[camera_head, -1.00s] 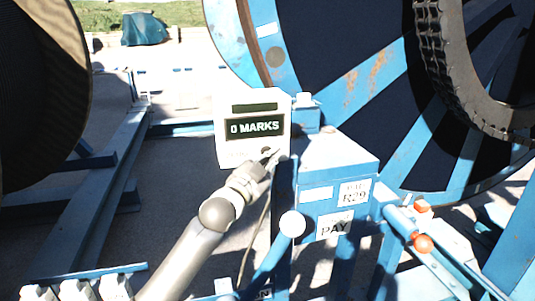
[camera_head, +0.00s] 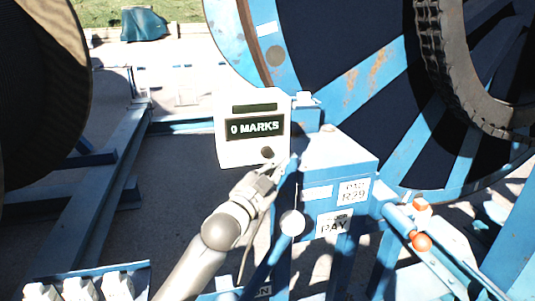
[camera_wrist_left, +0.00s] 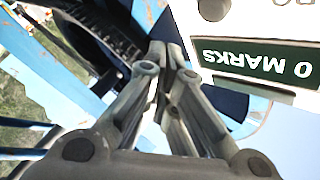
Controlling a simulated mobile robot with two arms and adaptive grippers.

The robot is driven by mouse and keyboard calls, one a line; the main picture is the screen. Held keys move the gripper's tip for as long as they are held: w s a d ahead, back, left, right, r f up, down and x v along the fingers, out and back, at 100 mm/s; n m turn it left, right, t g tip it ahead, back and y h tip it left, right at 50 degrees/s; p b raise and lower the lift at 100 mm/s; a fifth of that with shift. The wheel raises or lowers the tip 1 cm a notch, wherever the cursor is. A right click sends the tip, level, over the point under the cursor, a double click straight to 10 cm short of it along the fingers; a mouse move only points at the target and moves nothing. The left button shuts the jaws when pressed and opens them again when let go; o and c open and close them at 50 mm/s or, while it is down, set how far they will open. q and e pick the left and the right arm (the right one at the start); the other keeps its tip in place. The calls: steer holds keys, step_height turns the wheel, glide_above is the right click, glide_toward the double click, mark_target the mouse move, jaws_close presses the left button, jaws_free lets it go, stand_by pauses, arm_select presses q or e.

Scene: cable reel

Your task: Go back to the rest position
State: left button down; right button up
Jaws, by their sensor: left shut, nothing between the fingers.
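My left gripper (camera_head: 278,170) is shut and empty. In the head view it is in front of the blue frame, just below and right of the white counter box (camera_head: 228,152). The box has a dark display (camera_head: 255,129) reading "0 MARKS" and a dark round button (camera_head: 267,153) below it, now uncovered. In the left wrist view the closed fingers (camera_wrist_left: 172,55) point up beside the box, which appears upside down with its display (camera_wrist_left: 265,62). I cannot see my right gripper.
A large blue reel (camera_head: 370,80) stands behind. A blue box (camera_head: 335,165) with "R29" and "PAY" labels is right of the gripper. A white-knobbed lever (camera_head: 292,223) stands close in front, and an orange-knobbed lever (camera_head: 421,242) to the right. A dark reel (camera_head: 40,90) is at left.

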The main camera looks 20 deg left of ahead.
stand_by(0.3)
arm_select(q)
steer(key=s+f+n+g+y, duration=0.15)
steer(key=s+f+g, duration=0.25)
steer(key=s+f, duration=0.6)
steer(key=s+f+n+g+y, duration=0.1)
steer(key=s+f+n+g, duration=0.4)
steer(key=f, duration=0.9)
steer(key=s+a+f+n+g+y, duration=0.1)
steer(key=s+f+g, duration=0.3)
steer(key=s, duration=0.9)
steer(key=s+a+f+g, duration=0.1)
steer(key=s+f+g, duration=0.35)
steer(key=s, duration=0.85)
step_height(320, 180, down, 29)
steer(key=b, duration=0.3)
steer(key=s+a+f+b, duration=0.2)
steer(key=s+f, duration=1.5)
steer(key=f, duration=0.2)
steer(key=shift+s+a+f+g, duration=0.3)
steer(key=shift+g, duration=0.05)
